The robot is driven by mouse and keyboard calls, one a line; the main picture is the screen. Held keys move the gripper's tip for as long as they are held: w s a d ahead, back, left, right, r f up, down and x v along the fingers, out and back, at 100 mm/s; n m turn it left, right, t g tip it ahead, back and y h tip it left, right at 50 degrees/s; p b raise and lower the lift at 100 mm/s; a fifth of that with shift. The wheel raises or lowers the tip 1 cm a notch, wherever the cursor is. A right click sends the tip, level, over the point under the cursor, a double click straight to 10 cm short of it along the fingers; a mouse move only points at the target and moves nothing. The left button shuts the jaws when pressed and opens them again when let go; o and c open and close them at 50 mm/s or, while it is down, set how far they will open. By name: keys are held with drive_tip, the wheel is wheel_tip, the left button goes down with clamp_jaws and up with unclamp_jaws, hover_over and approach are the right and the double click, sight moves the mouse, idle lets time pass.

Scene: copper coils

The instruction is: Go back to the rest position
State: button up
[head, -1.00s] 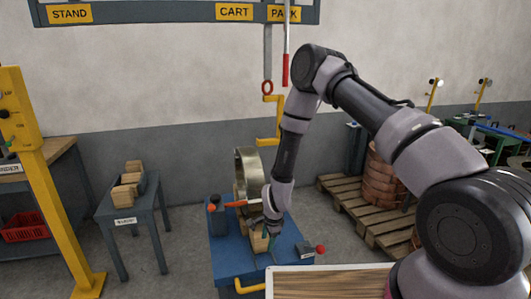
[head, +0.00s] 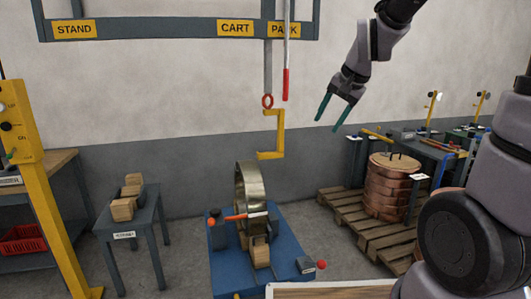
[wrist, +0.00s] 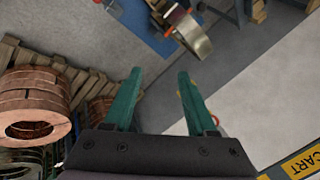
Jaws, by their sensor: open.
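My gripper (head: 334,112) is raised high in front of the wall, right of the yellow hook. Its two green fingers are apart with nothing between them. The fingers also show open and empty in the wrist view (wrist: 157,98). Below and to the left, a metal ring (head: 250,190) stands upright on the blue cart (head: 222,268), with wooden blocks (head: 260,252) at its front. My gripper is well clear of the cart. The ring also shows at the top of the wrist view (wrist: 190,32).
A yellow hook (head: 272,140) hangs from the overhead beam (head: 180,28), left of my gripper. Copper coils (head: 388,190) are stacked on a wooden pallet (head: 365,228) at right. A grey side table (head: 145,212) with wooden blocks stands at left. A yellow post (head: 50,200) rises farther left.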

drive_tip(key=s+d+r+n, duration=0.1)
drive_tip(key=s+d+r, duration=0.2)
drive_tip(key=s, duration=0.5)
drive_tip(key=s+d+r+n+t+h, duration=0.1)
drive_tip(key=s+d+r, duration=0.3)
drive_tip(key=s, duration=0.4)
drive_tip(key=shift+s+d+r, duration=0.25)
drive_tip(key=shift+d+r, duration=0.05)
drive_tip(key=shift+r, duration=0.15)
drive_tip(key=shift+c, duration=0.4)
